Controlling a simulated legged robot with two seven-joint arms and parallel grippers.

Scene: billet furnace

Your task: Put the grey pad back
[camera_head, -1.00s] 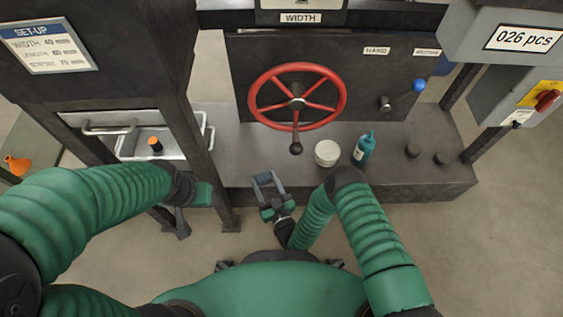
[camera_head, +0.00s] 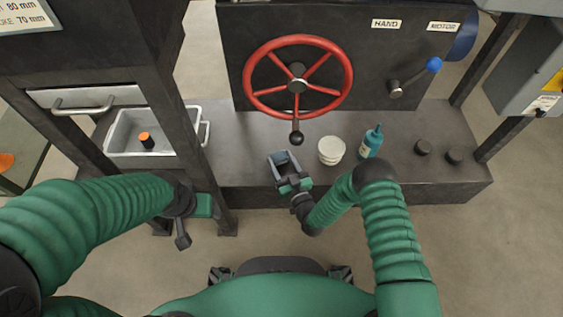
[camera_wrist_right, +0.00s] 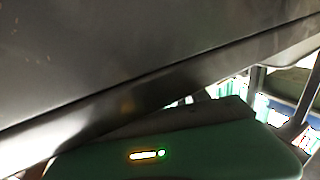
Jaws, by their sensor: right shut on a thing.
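My right gripper (camera_head: 287,170) is at the front edge of the dark bench, below the red wheel. It is shut on a small grey thing (camera_head: 283,160), which looks like the grey pad; its outline is partly hidden by the jaws. In the right wrist view a large dark grey surface fills the top, and I cannot tell whether it is the pad or the bench. My left gripper (camera_head: 182,240) hangs low beside the frame's leg, apart from the bench; its jaw opening is not clear.
A red handwheel (camera_head: 297,78) with a black knob overhangs the bench (camera_head: 240,150). A white tub (camera_head: 331,151), a teal bottle (camera_head: 370,142) and two black knobs (camera_head: 438,151) stand to the right. A grey tray (camera_head: 185,152) holding an orange-topped cylinder (camera_head: 146,140) is at left.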

